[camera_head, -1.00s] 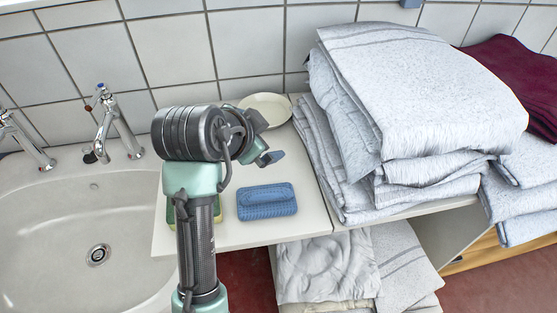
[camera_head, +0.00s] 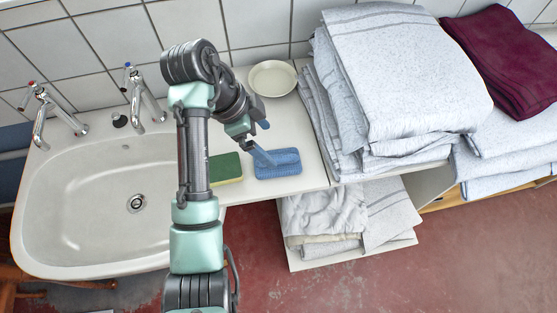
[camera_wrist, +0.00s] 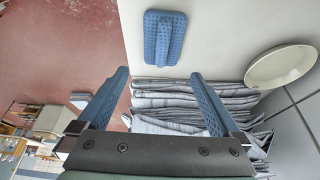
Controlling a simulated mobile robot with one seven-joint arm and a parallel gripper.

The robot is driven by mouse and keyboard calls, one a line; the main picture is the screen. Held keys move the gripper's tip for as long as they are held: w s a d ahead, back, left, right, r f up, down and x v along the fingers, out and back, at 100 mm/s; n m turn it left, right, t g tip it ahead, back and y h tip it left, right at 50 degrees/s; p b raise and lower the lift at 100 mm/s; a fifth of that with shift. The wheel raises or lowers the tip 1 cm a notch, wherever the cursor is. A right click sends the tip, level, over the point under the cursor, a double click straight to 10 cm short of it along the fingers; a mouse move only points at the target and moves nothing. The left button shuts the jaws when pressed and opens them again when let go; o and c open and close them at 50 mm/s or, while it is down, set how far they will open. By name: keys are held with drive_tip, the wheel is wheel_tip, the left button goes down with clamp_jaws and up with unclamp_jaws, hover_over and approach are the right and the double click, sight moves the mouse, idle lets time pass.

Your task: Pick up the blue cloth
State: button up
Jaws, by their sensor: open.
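The blue cloth (camera_head: 284,166) lies folded on the white counter, near its front edge. It has a dimpled texture and a raised fold along its middle. It also shows in the wrist view (camera_wrist: 164,38), at the top, beyond my fingertips.
A green and yellow sponge (camera_head: 226,168) lies just left of the cloth. A cream plate (camera_head: 272,78) sits behind it by the tiled wall. Tall stacked white linens (camera_head: 400,75) stand close on the right. A sink (camera_head: 100,215) with taps is on the left.

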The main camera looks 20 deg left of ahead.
sight(282, 157)
drive_tip(key=p+x, duration=0.1)
drive_tip(key=x, duration=0.9)
drive_tip(key=shift+w+a, duration=0.1)
drive_tip(key=shift+w, duration=0.1)
drive_tip(key=c, duration=1.1)
drive_tip(key=shift+r, duration=5.05)
